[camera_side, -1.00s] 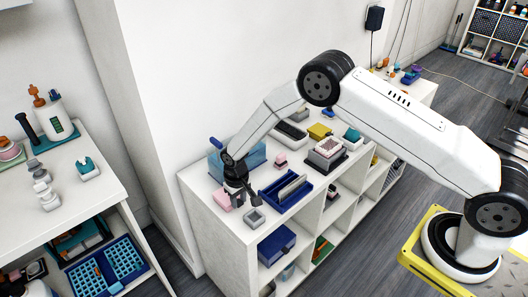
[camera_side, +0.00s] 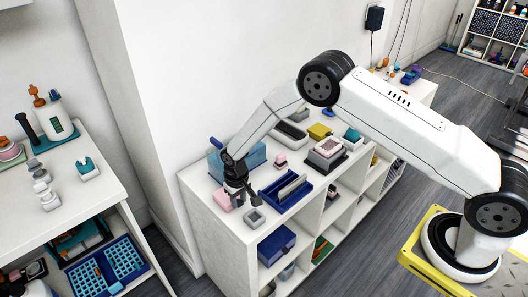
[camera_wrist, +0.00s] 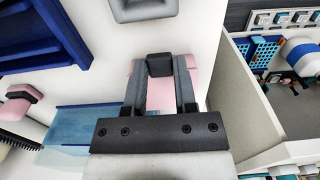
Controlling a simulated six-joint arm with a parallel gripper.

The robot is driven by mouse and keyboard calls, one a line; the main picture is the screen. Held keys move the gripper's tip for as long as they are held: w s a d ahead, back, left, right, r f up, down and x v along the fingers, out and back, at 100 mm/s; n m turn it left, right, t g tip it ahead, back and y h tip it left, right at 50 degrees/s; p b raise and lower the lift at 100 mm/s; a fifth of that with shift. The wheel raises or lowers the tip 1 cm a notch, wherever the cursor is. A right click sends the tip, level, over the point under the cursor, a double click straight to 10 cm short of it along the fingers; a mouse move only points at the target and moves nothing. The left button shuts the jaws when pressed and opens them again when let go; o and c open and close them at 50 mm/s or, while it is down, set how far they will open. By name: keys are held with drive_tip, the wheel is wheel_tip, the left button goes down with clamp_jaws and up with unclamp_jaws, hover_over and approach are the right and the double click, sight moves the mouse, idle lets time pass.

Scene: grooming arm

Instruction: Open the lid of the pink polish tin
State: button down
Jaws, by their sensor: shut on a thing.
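The pink polish tin (camera_side: 222,199) stands near the front left end of the white shelf top, partly hidden by my gripper. In the wrist view the pink of the tin (camera_wrist: 160,95) shows between and beside my fingers. My gripper (camera_side: 238,196) points down at the tin. In the wrist view my gripper (camera_wrist: 159,76) is shut on a small dark block (camera_wrist: 159,64) at the tin, which looks like a tab or knob of its lid. I cannot tell whether the lid is raised.
A small grey square dish (camera_side: 254,217) and a blue tray (camera_side: 286,190) stand close to the right of my gripper. A translucent blue box (camera_side: 255,156) is behind it. A small pink piece (camera_side: 281,160) lies farther back. The shelf's front edge is near.

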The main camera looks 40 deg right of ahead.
sight(239, 202)
drive_tip(key=shift+w+r, duration=0.1)
drive_tip(key=shift+r, duration=0.05)
drive_tip(key=shift+w+r+g, duration=0.25)
drive_tip(key=shift+r+g, duration=0.25)
drive_tip(key=shift+g, duration=0.3)
drive_tip(key=shift+w+r+g, duration=0.2)
drive_tip(key=shift+r+g, duration=0.3)
drive_tip(key=shift+g, duration=0.3)
drive_tip(key=shift+w+r, duration=0.25)
drive_tip(key=shift+r, duration=0.1)
drive_tip(key=shift+w+r, duration=0.7)
drive_tip(key=shift+r, duration=0.05)
drive_tip(key=shift+w+r, duration=0.65)
drive_tip(key=shift+w, duration=0.25)
drive_tip(key=shift+w+r, duration=0.3)
drive_tip(key=shift+w, duration=0.55)
drive_tip(key=shift+w+r, duration=0.15)
drive_tip(key=shift+w, duration=0.85)
